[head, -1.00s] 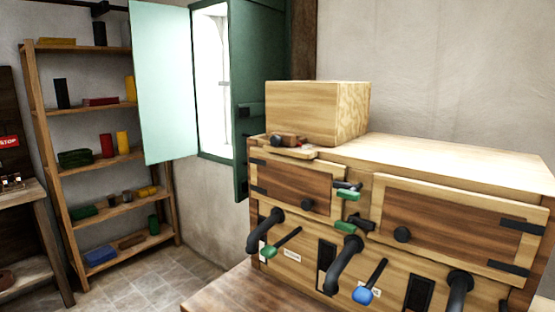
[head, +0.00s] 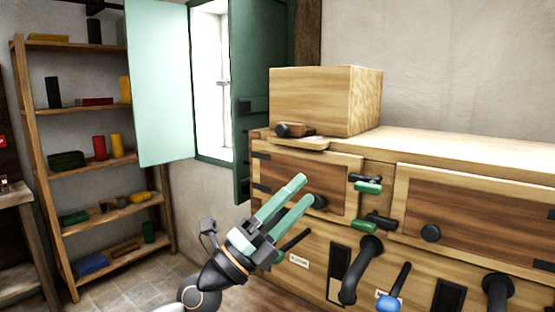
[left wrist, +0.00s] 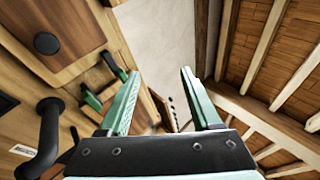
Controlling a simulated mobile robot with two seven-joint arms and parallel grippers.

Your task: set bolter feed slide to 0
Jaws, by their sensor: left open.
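The bolter appears to be the wooden cabinet (head: 330,255) on the right. A small wooden slide with a dark knob (head: 293,130) sticks out at the foot of the box on top; it may be the feed slide, but I cannot read a label or scale on it. My left gripper (head: 306,190) is open and empty, pointing up and right before the left door, below that slide. Its two green fingers also show apart in the left wrist view (left wrist: 160,75). It partly hides the left door and the lower-left lever. My right gripper is not in view.
A wooden box (head: 310,100) stands on the cabinet. Two green-handled latches (head: 368,187) sit between the doors. Black pipes (head: 362,270) and a blue-knobbed lever (head: 388,302) project below. An open green shutter (head: 160,85) and a shelf (head: 95,165) stand left.

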